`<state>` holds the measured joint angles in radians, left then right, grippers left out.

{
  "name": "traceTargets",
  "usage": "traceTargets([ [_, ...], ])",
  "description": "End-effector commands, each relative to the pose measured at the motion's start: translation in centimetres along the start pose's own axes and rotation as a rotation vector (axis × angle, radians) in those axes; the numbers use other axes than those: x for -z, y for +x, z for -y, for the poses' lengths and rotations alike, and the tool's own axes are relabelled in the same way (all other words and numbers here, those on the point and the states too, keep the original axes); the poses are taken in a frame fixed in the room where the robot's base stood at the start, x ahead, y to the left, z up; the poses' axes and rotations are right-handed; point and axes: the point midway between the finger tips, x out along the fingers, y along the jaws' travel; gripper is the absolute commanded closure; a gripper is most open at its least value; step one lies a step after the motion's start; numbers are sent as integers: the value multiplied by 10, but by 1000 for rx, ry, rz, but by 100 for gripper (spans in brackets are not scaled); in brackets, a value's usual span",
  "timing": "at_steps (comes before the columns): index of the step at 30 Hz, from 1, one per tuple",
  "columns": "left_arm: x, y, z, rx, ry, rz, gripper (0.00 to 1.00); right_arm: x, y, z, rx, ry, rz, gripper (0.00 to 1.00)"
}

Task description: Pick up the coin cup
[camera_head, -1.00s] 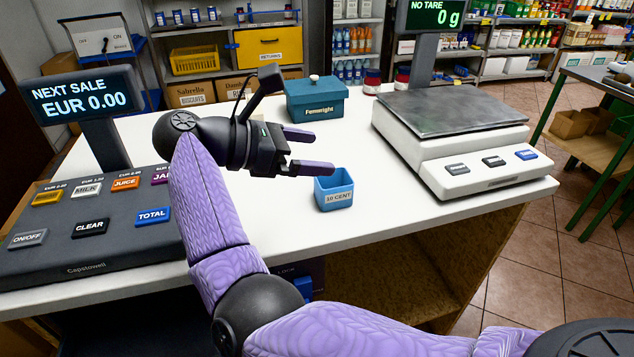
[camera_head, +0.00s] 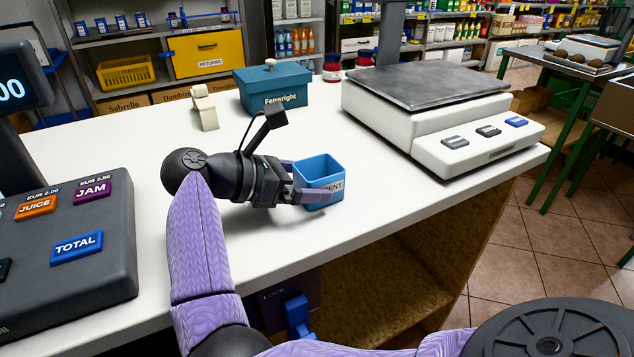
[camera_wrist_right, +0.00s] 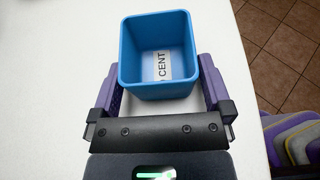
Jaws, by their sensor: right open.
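The coin cup (camera_head: 319,172) is a small blue square cup with a white label; "ENT" shows on it in the head view. It stands upright on the white counter. It also shows in the wrist view (camera_wrist_right: 160,88), where its open top faces the camera. My right gripper (camera_head: 304,180) is open, with one purple finger on each side of the cup. In the wrist view the fingers (camera_wrist_right: 160,85) flank the cup; I cannot tell whether they touch it. The near finger covers part of the label. My left gripper is not in view.
A white scale (camera_head: 440,125) stands right of the cup and a teal Fernwright box (camera_head: 273,92) behind it. A paper roll (camera_head: 204,108) stands beside the box. The till (camera_head: 75,250) is at left. The counter's front edge (camera_head: 400,225) is close to the cup.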

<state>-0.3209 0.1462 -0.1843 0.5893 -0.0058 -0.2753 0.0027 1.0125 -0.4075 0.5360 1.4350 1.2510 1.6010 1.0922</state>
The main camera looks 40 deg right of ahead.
Motion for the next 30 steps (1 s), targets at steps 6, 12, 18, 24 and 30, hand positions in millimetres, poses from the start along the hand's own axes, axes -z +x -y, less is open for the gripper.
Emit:
traceTargets([
  [6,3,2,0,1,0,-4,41,0,10,0,-1,0,1,0],
  [12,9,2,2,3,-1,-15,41,0,10,0,-1,0,1,25],
  [18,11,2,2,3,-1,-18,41,0,10,0,-1,0,1,68],
  [24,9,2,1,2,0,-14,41,0,10,0,-1,0,1,68],
  [30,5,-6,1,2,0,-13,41,-19,2,0,-2,3,0,68],
])
